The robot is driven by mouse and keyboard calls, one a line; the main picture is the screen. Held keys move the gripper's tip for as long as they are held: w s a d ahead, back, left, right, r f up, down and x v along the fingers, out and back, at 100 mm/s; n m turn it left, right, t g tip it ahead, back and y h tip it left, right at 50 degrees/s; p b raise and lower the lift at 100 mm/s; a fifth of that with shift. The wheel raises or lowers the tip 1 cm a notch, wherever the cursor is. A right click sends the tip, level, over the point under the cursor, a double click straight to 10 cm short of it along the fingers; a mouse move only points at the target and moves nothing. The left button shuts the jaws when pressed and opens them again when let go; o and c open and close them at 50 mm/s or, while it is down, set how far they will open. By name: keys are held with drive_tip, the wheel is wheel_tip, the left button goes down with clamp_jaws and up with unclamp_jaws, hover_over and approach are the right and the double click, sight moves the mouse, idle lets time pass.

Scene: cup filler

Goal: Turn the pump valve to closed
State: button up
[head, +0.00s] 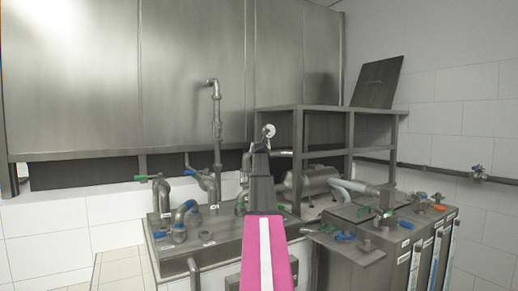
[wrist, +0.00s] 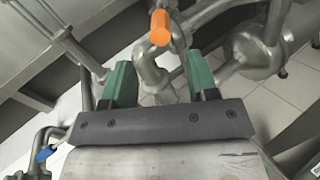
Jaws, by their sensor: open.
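My gripper (head: 260,152) reaches forward over the metal pipework in the head view, beside the frame that holds the pump (head: 318,181). In the wrist view its two green fingers (wrist: 160,70) are apart, with nothing held between them. An orange valve handle (wrist: 160,27) stands on a curved metal pipe just beyond the fingertips, roughly centred between them and apart from them. No label shows which valve is the pump valve. My arm and gripper hide part of the pipework behind them in the head view.
A tank with blue-handled valves (head: 180,233) stands left of my arm. A cabinet at right carries several handles, including an orange one (head: 438,208). Pipes surround the fingers in the wrist view; a blue handle (wrist: 45,153) is at lower left.

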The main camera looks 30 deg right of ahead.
drive_tip(key=shift+s+a, duration=0.2)
drive_tip(key=shift+s, duration=0.15)
